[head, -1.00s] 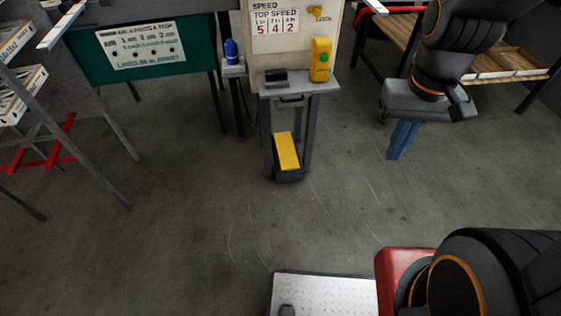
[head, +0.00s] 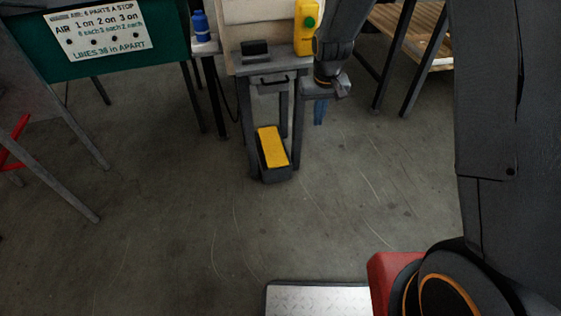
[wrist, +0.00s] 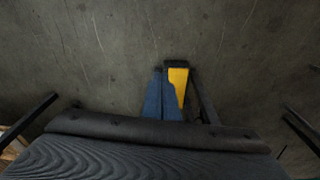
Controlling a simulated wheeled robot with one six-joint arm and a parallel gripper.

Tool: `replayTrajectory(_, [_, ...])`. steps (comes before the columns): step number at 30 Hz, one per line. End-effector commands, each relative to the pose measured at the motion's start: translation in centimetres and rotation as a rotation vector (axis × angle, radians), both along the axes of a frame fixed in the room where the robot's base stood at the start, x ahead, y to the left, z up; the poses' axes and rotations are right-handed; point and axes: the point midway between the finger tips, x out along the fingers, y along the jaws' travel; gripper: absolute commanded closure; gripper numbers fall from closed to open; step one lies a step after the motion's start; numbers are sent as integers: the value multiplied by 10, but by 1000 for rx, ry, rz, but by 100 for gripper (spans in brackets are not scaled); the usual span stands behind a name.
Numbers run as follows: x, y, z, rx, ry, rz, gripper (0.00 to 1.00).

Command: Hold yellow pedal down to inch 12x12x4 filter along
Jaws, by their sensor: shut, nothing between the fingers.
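The yellow pedal (head: 272,147) sits in a dark housing on the floor, under the front of a small grey stand. My gripper (head: 319,113) is to the right of the stand, above the floor and higher than the pedal, with its blue fingers pointing down. The fingers are together and hold nothing. In the wrist view the blue fingers (wrist: 161,98) stand just left of the yellow pedal (wrist: 179,84) and overlap part of it; they are apart from it in the head view. No filter can be made out in these frames.
A yellow control box with a green button (head: 306,27) is on the stand's panel. A blue bottle-like thing (head: 200,26) stands on a small shelf. A green table with a sign (head: 98,32) is at left, a wooden rack (head: 412,32) at right. The floor before the pedal is clear.

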Motion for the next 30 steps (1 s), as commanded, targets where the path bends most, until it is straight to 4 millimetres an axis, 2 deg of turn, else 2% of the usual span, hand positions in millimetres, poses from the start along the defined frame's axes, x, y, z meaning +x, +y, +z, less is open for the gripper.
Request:
replayTrajectory(1, [21, 13, -46, 0, -5, 17, 100])
replayTrajectory(6, [70, 49, -146, 7, -39, 58, 100])
replayTrajectory(9, [93, 68, -187, 14, -65, 78, 100])
replayTrajectory(12, [116, 86, -215, 24, -97, 92, 100])
replayTrajectory(15, [132, 100, -236, 32, -119, 103, 100])
replayTrajectory(18, [143, 108, -247, 38, -139, 107, 100])
replayTrajectory(22, [149, 112, -250, 42, -149, 110, 100])
replayTrajectory(30, [149, 112, -250, 42, -149, 110, 100])
